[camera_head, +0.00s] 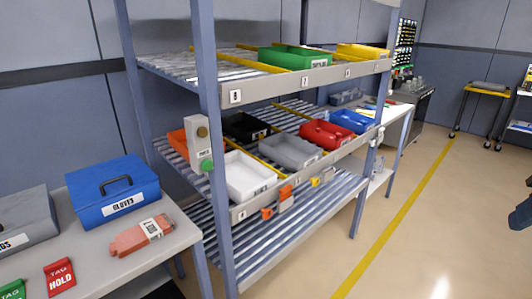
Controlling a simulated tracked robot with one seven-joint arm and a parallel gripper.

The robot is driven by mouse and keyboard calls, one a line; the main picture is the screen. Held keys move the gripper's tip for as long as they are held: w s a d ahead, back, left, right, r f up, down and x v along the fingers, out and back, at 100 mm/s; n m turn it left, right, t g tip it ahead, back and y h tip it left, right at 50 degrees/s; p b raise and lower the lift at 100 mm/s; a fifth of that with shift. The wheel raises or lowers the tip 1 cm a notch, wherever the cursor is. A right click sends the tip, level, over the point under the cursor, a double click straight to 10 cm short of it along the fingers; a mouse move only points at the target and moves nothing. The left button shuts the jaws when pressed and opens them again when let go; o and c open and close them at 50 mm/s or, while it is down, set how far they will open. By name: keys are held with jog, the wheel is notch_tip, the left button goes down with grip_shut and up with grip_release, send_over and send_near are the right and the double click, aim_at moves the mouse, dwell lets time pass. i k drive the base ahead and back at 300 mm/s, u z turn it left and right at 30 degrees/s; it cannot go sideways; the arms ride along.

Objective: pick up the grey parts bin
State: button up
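The grey parts bin (290,150) sits on the middle level of the flow rack, between the white bin (246,178) on its left and the red bin (325,134) on its right. It is upright, with a small white label on its front and an open top. I cannot make out anything inside it. My gripper cannot be made out in this view. A dark blue shape is cut off at the right edge, and I cannot tell what it is.
The rack's front post (213,130) and shelf rail (340,153) stand before the bins. A black bin (245,127) is behind. A bench at the left holds a blue toolbox (112,192). The floor (450,220) to the right is clear.

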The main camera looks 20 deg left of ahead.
aim_at(293, 154)
jog(key=u, duration=0.4)
jog(key=i, duration=0.8)
jog(key=u, duration=0.75)
jog(key=i, duration=0.45)
jog(key=u, duration=0.35)
jog(key=k, duration=0.85)
jog(key=u, duration=0.25)
jog(key=i, duration=0.85)
jog(key=z, duration=0.15)
